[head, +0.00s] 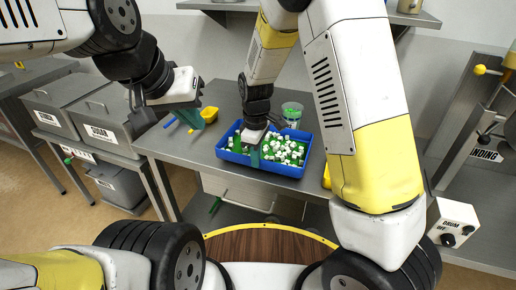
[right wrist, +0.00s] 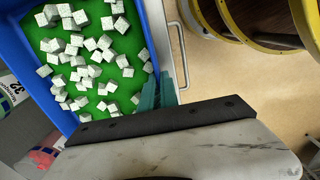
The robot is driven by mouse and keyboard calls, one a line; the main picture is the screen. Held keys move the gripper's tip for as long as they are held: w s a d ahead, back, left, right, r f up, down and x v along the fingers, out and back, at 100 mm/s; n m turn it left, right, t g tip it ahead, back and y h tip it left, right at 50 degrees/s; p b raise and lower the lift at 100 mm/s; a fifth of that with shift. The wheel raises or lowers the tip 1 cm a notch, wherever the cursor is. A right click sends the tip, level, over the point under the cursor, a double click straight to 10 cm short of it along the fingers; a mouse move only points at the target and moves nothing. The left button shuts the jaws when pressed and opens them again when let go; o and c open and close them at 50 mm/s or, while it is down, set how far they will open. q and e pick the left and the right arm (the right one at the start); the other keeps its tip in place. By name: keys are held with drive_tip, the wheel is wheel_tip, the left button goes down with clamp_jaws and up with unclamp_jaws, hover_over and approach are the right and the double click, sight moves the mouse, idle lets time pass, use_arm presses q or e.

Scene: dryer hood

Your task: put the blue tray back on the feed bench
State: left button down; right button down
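The blue tray (head: 298,172) sits at the front of the grey steel bench (head: 180,146), with a green inside and many loose white cubes in it. It fills the upper left of the right wrist view (right wrist: 152,45). My right gripper (head: 256,155) reaches down over the tray to its near wall. In the right wrist view its teal fingers (right wrist: 159,92) stand on either side of the blue wall, close against it. My left gripper (head: 205,115) is above the bench, left of the tray and apart from it. Its finger gap is hidden.
A yellow scoop-like item (head: 210,113) and a blue piece (head: 172,122) are near my left gripper. A clear cup (head: 291,111) with green contents stands behind the tray. Grey lidded bins (head: 100,122) stand left. A drum control box (head: 455,222) is at right.

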drive_tip(key=shift+f, duration=0.95)
drive_tip(key=shift+f, duration=0.15)
drive_tip(key=c, duration=1.6)
unclamp_jaws()
